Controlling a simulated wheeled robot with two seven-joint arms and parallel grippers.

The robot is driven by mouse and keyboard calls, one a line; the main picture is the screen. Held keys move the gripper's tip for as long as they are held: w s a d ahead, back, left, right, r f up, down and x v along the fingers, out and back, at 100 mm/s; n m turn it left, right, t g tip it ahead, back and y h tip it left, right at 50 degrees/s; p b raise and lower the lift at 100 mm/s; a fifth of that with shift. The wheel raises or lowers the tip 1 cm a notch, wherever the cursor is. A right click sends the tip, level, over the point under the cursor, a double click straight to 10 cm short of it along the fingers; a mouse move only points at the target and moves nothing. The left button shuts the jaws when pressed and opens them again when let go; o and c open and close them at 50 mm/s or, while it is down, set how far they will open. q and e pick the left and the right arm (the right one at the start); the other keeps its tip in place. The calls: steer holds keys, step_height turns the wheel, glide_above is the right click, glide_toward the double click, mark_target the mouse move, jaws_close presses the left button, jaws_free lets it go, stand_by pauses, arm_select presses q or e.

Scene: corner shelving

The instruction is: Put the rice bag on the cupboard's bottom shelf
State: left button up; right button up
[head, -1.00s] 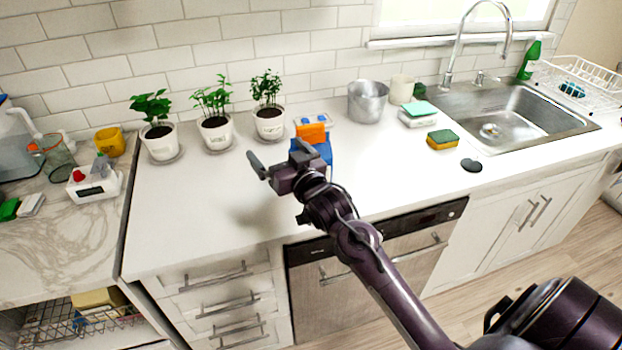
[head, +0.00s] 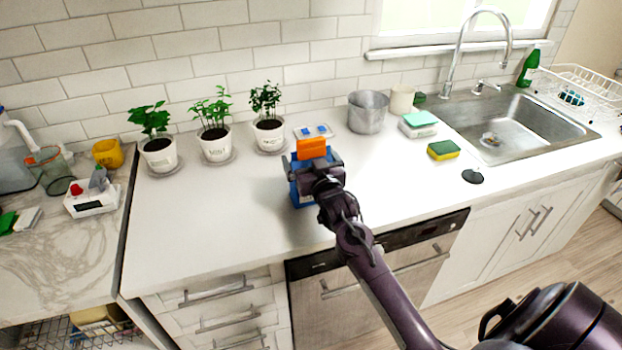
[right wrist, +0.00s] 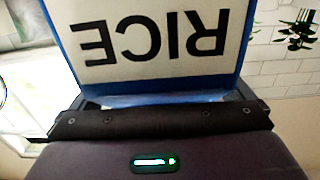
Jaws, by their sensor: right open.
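The rice bag (head: 302,197) is blue with an orange piece (head: 311,148) at its top. It stands on the white counter and is partly hidden behind my right gripper. In the right wrist view its white label (right wrist: 155,40) reads RICE upside down, close in front of the palm. My right gripper (head: 313,163) is open at the bag, with a finger showing on either side of it. Whether the fingers touch it I cannot tell. My left gripper is not in view. I cannot make out the cupboard's bottom shelf for certain.
Several potted plants (head: 216,142) stand left of the bag along the wall. A metal pot (head: 367,112), a sponge (head: 443,150) and the sink (head: 520,125) are to the right. A wire basket (head: 75,335) sits under the marble counter. The counter's front left is clear.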

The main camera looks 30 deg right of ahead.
steer(key=shift+w, duration=0.35)
steer(key=shift+c, duration=0.3)
steer(key=c, duration=1.4)
steer(key=shift+r, duration=0.15)
steer(key=shift+c, duration=1.2)
